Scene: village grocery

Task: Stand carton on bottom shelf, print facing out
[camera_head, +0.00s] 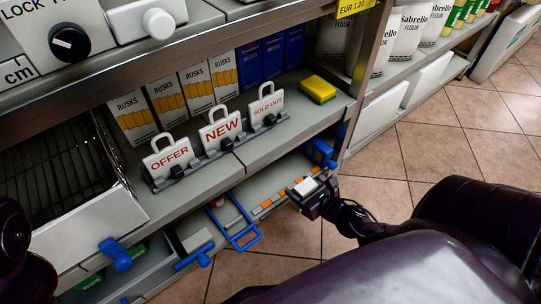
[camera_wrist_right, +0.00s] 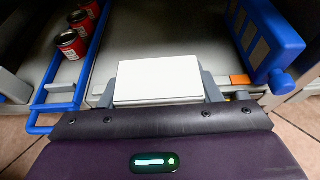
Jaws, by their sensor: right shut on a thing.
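My right gripper (camera_head: 312,196) is shut on a small white carton (camera_head: 305,186) at the front edge of the bottom shelf (camera_head: 262,182). In the right wrist view the carton (camera_wrist_right: 158,78) sits between the two grey fingers of the gripper (camera_wrist_right: 160,92). The face toward the wrist camera is plain white, and no print shows. Behind it the bottom shelf (camera_wrist_right: 180,40) is bare. I cannot tell whether the carton touches the shelf. My left gripper is not in view; only a dark arm part shows at the left edge.
A blue frame (camera_wrist_right: 62,100) with red cans (camera_wrist_right: 70,44) stands left of the bare stretch. A blue part (camera_wrist_right: 262,40) bounds it on the right. The shelf above holds rusks boxes (camera_head: 132,118), sign cards (camera_head: 221,130) and a yellow sponge (camera_head: 318,90). Tiled floor (camera_head: 440,150) is clear at right.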

